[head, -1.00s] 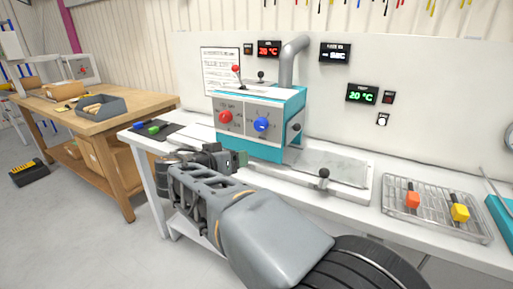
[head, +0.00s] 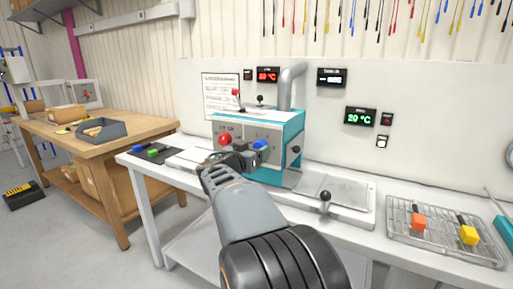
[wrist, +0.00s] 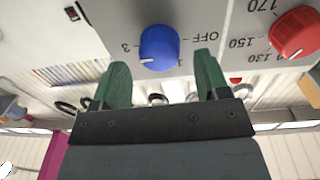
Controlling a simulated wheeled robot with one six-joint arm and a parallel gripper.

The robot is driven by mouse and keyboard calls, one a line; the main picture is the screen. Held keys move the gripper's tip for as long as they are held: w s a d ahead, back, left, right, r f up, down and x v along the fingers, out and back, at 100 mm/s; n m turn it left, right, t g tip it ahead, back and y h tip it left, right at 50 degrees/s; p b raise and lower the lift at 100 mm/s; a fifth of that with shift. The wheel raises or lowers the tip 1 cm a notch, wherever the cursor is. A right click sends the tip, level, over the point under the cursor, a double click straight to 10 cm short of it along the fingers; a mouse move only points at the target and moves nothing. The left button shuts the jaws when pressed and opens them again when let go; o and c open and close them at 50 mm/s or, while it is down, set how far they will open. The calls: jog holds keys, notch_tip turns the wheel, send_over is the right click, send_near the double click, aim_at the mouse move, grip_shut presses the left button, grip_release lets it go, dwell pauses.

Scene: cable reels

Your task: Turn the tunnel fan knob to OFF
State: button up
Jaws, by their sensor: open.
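The blue knob (head: 260,144) is on the front panel of the teal and white machine (head: 285,125). In the wrist view, which looks upside down, the blue knob (wrist: 160,46) has OFF printed at its right and 1 and 3 around it. A small pale mark shows on its lower left edge; I cannot tell its exact setting. My gripper (wrist: 162,78) is open, its green fingers apart on either side of the knob's line, with no contact visible. In the head view my gripper (head: 248,160) is in front of the panel, partly hiding it.
A red knob (head: 225,139) with temperature numbers is beside the blue one and shows in the wrist view (wrist: 294,32). A black-knobbed lever (head: 325,197) stands in front at the right. A wire rack (head: 440,238) is further right. A wooden bench (head: 110,140) is at left.

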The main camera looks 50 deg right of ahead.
jog(key=shift+x, duration=1.05)
jog(key=c, duration=0.9)
